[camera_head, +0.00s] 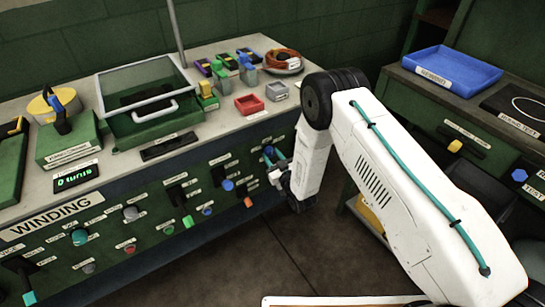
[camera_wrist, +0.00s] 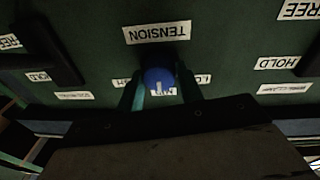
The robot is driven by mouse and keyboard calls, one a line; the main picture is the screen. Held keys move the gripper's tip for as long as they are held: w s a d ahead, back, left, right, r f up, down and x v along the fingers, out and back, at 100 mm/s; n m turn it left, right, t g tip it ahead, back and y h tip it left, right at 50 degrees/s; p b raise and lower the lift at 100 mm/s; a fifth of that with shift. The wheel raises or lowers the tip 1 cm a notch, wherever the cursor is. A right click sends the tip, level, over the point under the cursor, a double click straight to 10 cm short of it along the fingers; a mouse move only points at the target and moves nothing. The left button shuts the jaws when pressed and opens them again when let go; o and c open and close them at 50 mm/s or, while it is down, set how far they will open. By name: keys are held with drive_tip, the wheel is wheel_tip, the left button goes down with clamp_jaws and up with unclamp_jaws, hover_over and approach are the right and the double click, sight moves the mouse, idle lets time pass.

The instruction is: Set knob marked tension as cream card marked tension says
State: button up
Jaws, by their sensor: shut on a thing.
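In the wrist view, a blue round knob (camera_wrist: 158,78) with a pale mark on its face sits on the dark green panel. The label TENSION (camera_wrist: 157,33) is beside it and reads upside down. My gripper (camera_wrist: 163,89) has its two teal fingers on either side of the knob, shut on it. Small white labels beside the knob are partly covered by the fingers. In the head view, my gripper (camera_head: 270,157) is at the front panel's right end, and the arm and fingers hide most of the knob. I cannot make out a cream card marked tension.
The panel marked WINDING (camera_head: 52,215) carries several other knobs and switches left of my gripper. A glass-sided box (camera_head: 148,85), a red bin (camera_head: 249,104) and a cable coil (camera_head: 283,62) stand on the bench top. A blue tray (camera_head: 445,68) is on the right cabinet.

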drive_tip(key=n, duration=0.6)
drive_tip(key=shift+y, duration=0.4)
drive_tip(key=n, duration=0.5)
drive_tip(key=shift+w+d+g+y, duration=0.1)
drive_tip(key=shift+g+y, duration=0.2)
drive_tip(key=shift+y, duration=0.1)
drive_tip(key=shift+n, duration=0.3)
drive_tip(key=o, duration=1)
drive_tip(key=v, duration=0.8)
